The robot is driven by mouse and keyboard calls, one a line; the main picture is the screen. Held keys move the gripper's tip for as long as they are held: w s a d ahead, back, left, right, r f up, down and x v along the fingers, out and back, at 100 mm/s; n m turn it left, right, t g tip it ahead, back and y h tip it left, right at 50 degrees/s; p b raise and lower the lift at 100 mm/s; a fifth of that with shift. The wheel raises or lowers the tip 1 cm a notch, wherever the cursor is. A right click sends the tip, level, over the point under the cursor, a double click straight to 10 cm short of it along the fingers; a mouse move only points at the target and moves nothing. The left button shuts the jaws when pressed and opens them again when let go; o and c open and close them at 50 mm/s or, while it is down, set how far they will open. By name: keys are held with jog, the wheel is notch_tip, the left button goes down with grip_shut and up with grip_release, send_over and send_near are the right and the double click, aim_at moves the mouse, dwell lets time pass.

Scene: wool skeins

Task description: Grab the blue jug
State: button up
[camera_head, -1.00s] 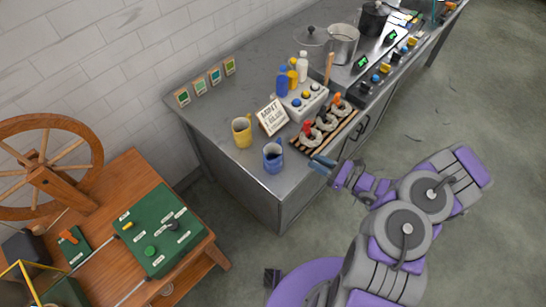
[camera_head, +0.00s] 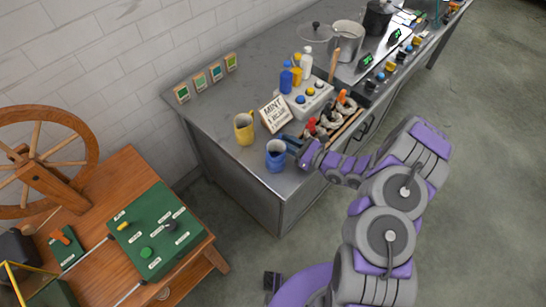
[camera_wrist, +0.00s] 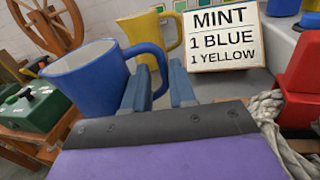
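The blue jug (camera_head: 276,158) stands upright near the front corner of the grey metal counter. In the wrist view the blue jug (camera_wrist: 85,82) is large at the left, its handle (camera_wrist: 160,62) toward my gripper. My gripper (camera_head: 294,142) is just right of the jug at handle height. In the wrist view my gripper (camera_wrist: 161,88) has its two blue-grey fingers apart, with the handle's side between them. The left finger appears inside the handle loop and the right finger outside it. Contact with the handle cannot be told.
A yellow jug (camera_head: 244,130) stands behind the blue one. A sign (camera_wrist: 215,42) reads "MINT 1 BLUE 1 YELLOW". A rack of wool skeins (camera_head: 336,122) lies right of my gripper, close to my arm. A wooden table (camera_head: 128,170) with a green panel stands at left.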

jog(key=shift+w+d+r, duration=0.15)
jog(key=shift+w+d, duration=0.15)
jog(key=shift+d, duration=0.35)
jog(key=shift+a, duration=1.1)
grip_shut()
jog(key=shift+d, duration=0.95)
jog(key=shift+a, duration=0.75)
jog(key=shift+d, duration=0.55)
